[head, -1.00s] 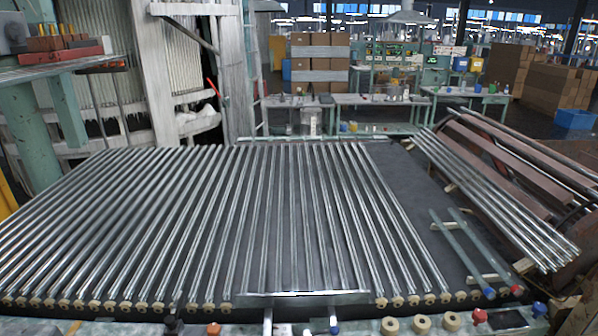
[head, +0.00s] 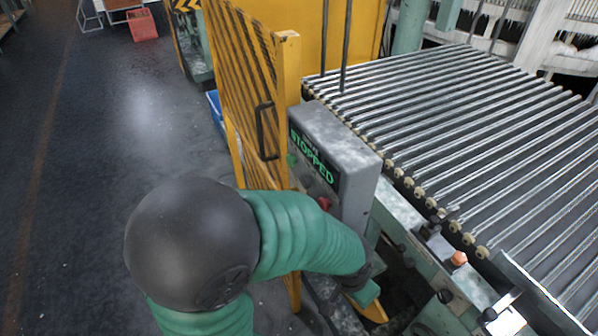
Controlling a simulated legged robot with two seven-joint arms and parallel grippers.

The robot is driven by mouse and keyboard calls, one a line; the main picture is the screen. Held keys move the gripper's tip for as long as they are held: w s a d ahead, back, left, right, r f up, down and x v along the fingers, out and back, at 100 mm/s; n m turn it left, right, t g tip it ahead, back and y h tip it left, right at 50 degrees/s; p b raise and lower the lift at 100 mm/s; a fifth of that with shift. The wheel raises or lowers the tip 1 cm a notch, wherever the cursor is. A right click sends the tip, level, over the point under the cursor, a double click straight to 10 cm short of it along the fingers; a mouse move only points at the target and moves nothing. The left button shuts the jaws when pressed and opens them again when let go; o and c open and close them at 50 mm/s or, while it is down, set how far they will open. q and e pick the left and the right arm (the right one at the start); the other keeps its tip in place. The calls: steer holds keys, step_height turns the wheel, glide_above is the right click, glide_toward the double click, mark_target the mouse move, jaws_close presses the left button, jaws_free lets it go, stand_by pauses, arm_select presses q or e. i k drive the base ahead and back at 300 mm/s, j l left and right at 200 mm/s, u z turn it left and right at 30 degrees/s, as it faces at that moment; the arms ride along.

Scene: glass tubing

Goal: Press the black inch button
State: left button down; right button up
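A grey control box (head: 345,150) stands at the left end of the roller table, with a display reading STOPPED (head: 312,156). On its face below the display are a green button (head: 292,160), a small dark button (head: 306,180) and a red button (head: 325,203). The dark one looks like the black inch button, but its label cannot be read. My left arm comes in from the bottom left in a green sleeve. Its end, with my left gripper (head: 365,292), is below and right of the buttons, apart from them. Its fingers are not clear. My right gripper is out of view.
A yellow slatted guard (head: 245,85) with a black handle stands just left of the box. The roller table (head: 480,130) with metal tubes fills the right. An orange knob (head: 459,258) sits on its near edge. Open floor (head: 90,150) lies to the left.

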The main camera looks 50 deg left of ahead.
mark_target(306, 181)
steer(key=u, duration=1.4)
